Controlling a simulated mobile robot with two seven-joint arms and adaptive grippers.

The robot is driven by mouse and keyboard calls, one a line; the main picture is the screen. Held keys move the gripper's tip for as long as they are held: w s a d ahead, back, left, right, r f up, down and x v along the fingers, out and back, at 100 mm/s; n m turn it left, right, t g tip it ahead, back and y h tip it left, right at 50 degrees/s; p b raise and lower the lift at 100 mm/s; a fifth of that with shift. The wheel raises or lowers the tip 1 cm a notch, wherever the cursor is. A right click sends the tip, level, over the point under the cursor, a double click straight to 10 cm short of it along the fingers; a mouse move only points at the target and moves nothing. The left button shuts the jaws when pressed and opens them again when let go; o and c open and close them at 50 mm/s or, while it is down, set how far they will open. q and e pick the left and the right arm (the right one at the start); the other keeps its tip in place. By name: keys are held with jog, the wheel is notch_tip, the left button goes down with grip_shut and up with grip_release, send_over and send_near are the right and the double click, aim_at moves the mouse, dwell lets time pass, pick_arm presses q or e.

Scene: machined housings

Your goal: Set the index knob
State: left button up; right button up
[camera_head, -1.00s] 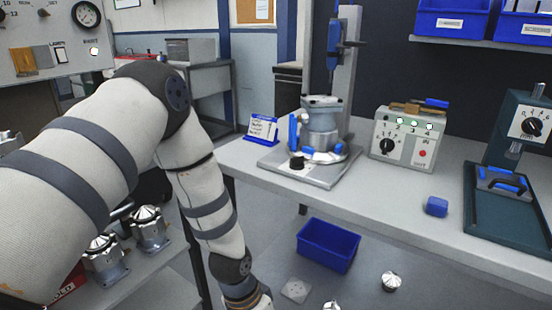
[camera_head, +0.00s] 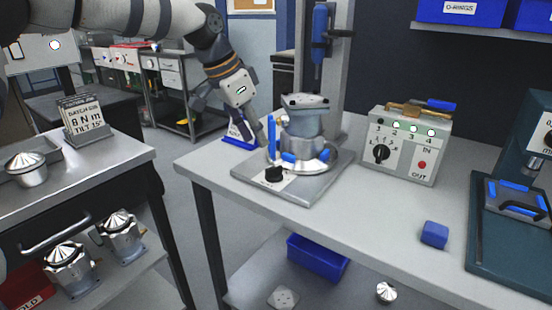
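A small black knob (camera_head: 275,174) sits on a pale plate at the front left corner of the grey fixture base (camera_head: 318,186). A second black knob (camera_head: 381,153), with a pointer and numbers around it, is on the front of the grey control box (camera_head: 408,145); its exact setting is too small to read. A metal housing (camera_head: 303,125) stands upright on the fixture, with blue clamps around it. My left gripper (camera_head: 232,128) hangs above and behind the fixture's left side, apart from both knobs. Its dark fingers look spread and empty. My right gripper is out of view.
A press column (camera_head: 338,62) rises behind the housing. A blue block (camera_head: 434,234) lies on the bench. A side cart (camera_head: 110,160) stands left.

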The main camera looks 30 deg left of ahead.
aim_at(272, 168)
pick_arm(q)
jog(key=b+x, duration=0.1)
jog(key=x, duration=0.8)
jog(key=shift+d+f, duration=0.1)
jog(key=shift+f, duration=0.3)
jog(key=shift+r, duration=0.1)
grip_shut()
